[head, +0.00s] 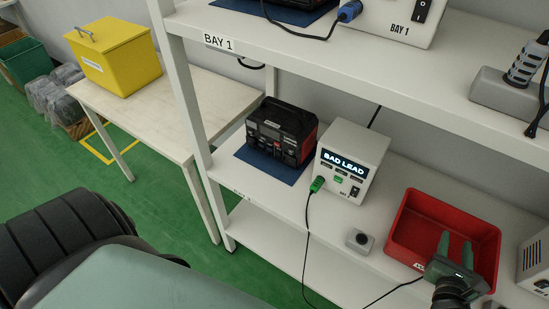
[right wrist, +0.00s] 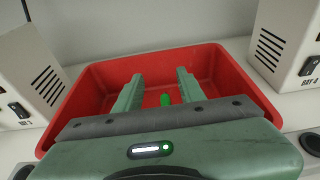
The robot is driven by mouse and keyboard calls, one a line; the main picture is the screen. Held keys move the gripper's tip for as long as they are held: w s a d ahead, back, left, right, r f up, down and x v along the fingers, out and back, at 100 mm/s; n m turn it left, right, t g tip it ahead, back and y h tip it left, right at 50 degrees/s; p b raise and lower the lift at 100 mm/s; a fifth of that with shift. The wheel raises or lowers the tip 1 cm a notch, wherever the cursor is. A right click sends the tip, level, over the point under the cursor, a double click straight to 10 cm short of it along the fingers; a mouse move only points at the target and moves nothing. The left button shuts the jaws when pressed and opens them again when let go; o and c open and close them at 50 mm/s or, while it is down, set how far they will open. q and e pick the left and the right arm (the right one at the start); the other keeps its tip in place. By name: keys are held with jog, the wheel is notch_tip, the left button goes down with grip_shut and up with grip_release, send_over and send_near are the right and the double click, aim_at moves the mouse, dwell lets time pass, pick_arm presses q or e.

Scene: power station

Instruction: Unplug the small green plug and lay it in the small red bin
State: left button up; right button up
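The small red bin (head: 402,225) stands on the middle shelf at the right; its red walls also fill the middle of the right wrist view (right wrist: 230,66). My right gripper (head: 455,245) is over the bin, its two fingers apart and pointing into it (right wrist: 157,88). A small green plug (right wrist: 165,99) shows inside the bin, between and apart from the fingers; I cannot tell whether it touches the floor. Another green plug (head: 317,184) with a black cable is at the front of the white box (head: 350,150) reading "BAD LEAD". My left gripper is not in view.
A black and red case (head: 281,128) sits on a blue mat left of the white box. A small grey button unit (head: 360,240) is left of the bin. Another white box (head: 535,262) stands right of the bin.

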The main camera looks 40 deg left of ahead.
jog(key=shift+s, duration=0.1)
jog(key=v, duration=0.7)
jog(key=shift+s, duration=0.3)
dwell(0.3)
